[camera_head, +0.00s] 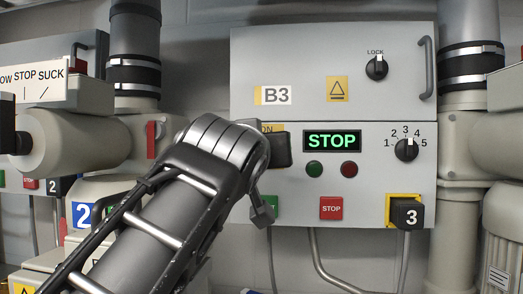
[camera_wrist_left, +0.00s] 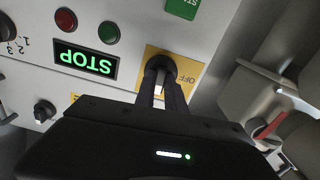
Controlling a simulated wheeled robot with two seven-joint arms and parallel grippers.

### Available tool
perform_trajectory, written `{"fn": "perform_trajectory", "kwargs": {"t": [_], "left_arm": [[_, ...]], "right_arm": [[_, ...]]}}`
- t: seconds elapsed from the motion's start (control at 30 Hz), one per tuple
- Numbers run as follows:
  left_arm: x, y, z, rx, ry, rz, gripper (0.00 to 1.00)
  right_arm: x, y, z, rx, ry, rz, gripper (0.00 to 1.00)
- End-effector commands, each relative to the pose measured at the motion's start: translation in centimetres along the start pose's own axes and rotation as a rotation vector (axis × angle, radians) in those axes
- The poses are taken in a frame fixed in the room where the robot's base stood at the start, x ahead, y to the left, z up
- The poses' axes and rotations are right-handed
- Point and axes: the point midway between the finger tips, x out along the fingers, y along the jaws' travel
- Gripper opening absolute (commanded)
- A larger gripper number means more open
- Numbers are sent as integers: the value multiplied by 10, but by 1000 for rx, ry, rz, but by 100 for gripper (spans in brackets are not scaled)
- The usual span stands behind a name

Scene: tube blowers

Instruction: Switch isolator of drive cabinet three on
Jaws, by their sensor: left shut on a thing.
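The isolator of drive cabinet three is a black rotary knob (camera_wrist_left: 160,68) on a yellow plate (camera_wrist_left: 196,72), seen upside down in the left wrist view. My left gripper (camera_wrist_left: 162,88) is shut on the knob, a finger on each side. A white mark on the knob shows between the fingers, pointing down in that view, away from the OFF label at the right. In the head view my left gripper (camera_head: 276,147) hides the knob; part of the ON label (camera_head: 267,129) shows above it. The display (camera_head: 332,141) reads STOP in green. My right gripper is in neither view.
Pipes flank the cabinet.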

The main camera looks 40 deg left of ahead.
Motion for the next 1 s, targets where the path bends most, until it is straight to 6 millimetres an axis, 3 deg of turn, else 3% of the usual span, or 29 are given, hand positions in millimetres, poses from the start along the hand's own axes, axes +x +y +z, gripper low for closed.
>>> {"fn": "perform_trajectory", "kwargs": {"t": [0.7,0.73,1.0], "left_arm": [[0,0,1,102,-3,-1,0],[0,0,1,102,-3,-1,17],[0,0,1,101,-2,0,36]], "right_arm": [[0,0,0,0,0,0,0],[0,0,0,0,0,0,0],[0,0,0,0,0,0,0]]}}
